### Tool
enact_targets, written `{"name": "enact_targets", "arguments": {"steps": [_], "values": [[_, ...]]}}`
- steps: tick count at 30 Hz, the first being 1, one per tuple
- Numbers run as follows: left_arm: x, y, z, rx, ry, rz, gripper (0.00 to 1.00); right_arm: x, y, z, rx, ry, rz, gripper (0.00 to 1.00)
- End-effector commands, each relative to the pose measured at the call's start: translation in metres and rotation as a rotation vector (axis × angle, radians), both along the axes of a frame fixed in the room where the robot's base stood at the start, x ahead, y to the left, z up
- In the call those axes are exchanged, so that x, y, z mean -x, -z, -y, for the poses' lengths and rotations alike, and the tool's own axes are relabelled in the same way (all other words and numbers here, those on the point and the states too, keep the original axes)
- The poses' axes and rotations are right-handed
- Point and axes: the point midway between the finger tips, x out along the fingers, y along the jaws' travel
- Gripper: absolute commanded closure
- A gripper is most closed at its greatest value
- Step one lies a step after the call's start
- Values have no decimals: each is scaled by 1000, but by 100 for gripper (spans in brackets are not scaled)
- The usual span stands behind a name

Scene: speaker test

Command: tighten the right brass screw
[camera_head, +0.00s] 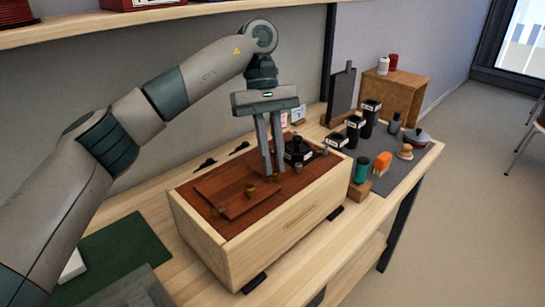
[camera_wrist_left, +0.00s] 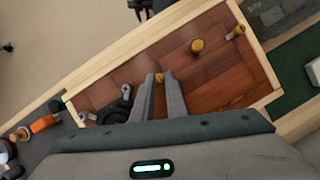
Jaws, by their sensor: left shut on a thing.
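A light wooden cabinet (camera_head: 293,225) lies on the bench with a reddish-brown panel on top, which also shows in the left wrist view (camera_wrist_left: 215,92). My left gripper (camera_head: 274,172) points down onto the panel with its fingers close together. In the left wrist view, the right brass screw (camera_wrist_left: 159,78) shows between the fingertips (camera_wrist_left: 160,80), and the gripper is shut on it. Its lower part is hidden. Two other brass pieces stand on the panel, one in the middle (camera_head: 250,190) and one farther left (camera_head: 218,211). My right gripper is not in view.
A black part (camera_head: 298,150) stands on the panel close to the gripper. A green mat (camera_head: 118,252) lies left of the cabinet.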

Motion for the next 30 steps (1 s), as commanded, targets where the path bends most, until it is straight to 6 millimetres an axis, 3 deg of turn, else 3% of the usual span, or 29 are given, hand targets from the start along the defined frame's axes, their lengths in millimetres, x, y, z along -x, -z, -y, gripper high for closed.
{"name": "enact_targets", "arguments": {"steps": [6, 7, 9, 22, 30], "values": [[0, 0, 0, 0, 0, 1, 100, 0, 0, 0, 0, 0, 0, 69], [0, 0, 0, 0, 0, 1, 83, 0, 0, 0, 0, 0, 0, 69], [0, 0, 0, 0, -1, 1, 69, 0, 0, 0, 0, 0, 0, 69], [-1, -4, 0, 0, -1, 1, 69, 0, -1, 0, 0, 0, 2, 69], [-12, -30, -4, 0, -5, 2, 69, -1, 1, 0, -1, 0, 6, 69]]}}
